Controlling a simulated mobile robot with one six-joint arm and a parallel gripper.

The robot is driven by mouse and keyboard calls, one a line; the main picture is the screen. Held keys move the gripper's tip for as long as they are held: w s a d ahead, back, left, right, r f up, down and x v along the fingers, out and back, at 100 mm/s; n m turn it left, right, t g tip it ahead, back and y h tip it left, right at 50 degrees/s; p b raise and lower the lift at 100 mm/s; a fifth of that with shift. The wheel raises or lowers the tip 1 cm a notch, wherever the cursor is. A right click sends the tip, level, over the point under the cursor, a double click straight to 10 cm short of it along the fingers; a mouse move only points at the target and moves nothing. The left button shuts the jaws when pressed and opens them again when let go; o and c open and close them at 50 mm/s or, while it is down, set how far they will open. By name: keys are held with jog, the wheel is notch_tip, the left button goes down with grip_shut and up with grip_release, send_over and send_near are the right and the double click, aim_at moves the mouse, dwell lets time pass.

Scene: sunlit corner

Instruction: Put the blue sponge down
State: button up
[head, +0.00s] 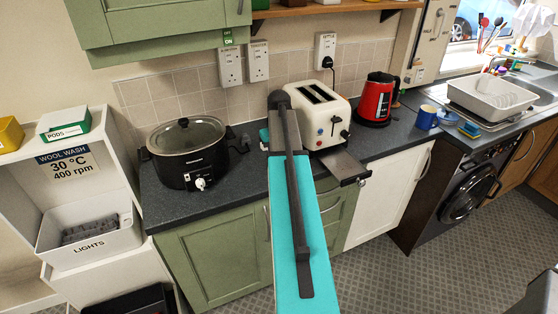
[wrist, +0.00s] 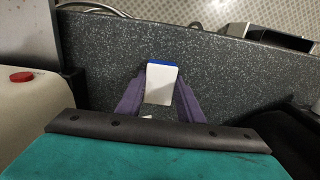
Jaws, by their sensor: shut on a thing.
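In the wrist view, my gripper (wrist: 159,88) has two purple fingers closed on the sides of a small block, white on the face towards the camera with a blue edge at its far end. I take it for the blue sponge (wrist: 161,77). It is over the dark speckled worktop (wrist: 225,70); I cannot tell whether it touches it. In the head view, my teal and dark arm hides the gripper and the held block. A small blue item (head: 468,128) lies by the sink.
The cream toaster (head: 313,120) and black slow cooker (head: 188,152) flank the arm. A red kettle (head: 375,100) and blue mug (head: 426,117) stand farther right. In the wrist view, the worktop around the fingers is bare, with its edge (wrist: 215,38) and floor (wrist: 205,14) beyond.

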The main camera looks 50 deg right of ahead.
jog(key=shift+f, duration=0.1)
jog(key=o, duration=1.1)
notch_tip(320, 180, up, 12)
jog(key=p, duration=0.7)
jog(key=shift+s, duration=0.1)
dwell(0.8)
